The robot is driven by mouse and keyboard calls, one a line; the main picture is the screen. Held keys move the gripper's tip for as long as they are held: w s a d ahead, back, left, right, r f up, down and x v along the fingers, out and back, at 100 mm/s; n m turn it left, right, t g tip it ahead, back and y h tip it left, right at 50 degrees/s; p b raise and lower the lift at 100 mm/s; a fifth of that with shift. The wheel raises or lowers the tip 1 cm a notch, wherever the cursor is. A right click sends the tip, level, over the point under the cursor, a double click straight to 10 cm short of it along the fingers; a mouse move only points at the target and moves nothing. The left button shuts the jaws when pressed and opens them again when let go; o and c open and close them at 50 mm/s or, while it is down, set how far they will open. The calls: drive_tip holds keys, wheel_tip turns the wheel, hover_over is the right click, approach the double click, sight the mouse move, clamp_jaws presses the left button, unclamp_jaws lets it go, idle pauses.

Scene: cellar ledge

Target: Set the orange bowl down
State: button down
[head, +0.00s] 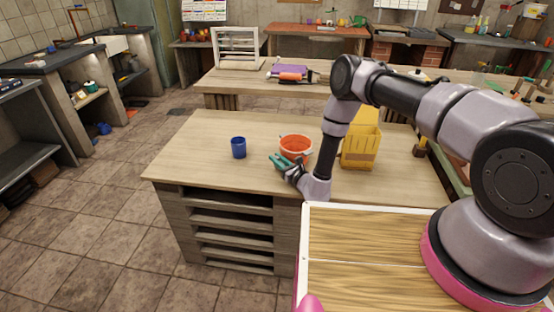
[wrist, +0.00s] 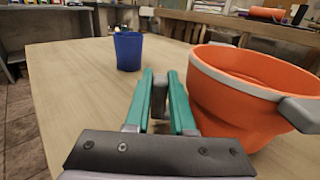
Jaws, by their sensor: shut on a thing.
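The orange bowl (head: 296,147) has grey lugs at its rim and is upright over the front middle of the wooden table. It fills the right side of the wrist view (wrist: 235,105). My gripper (head: 277,161) is at the bowl's near left side. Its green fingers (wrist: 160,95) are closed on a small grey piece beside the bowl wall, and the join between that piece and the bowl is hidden. The bowl's underside is hidden, so I cannot tell whether it touches the table.
A blue cup (head: 238,148) stands left of the bowl, also in the wrist view (wrist: 128,51). A yellow container (head: 359,152) stands to the right, partly behind my arm. The wooden table (head: 205,175) is bare around the cup and at its front left.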

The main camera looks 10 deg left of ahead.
drive_tip(key=shift+f, duration=0.6)
drive_tip(key=c, duration=0.7)
unclamp_jaws()
drive_tip(key=shift+d, duration=0.1)
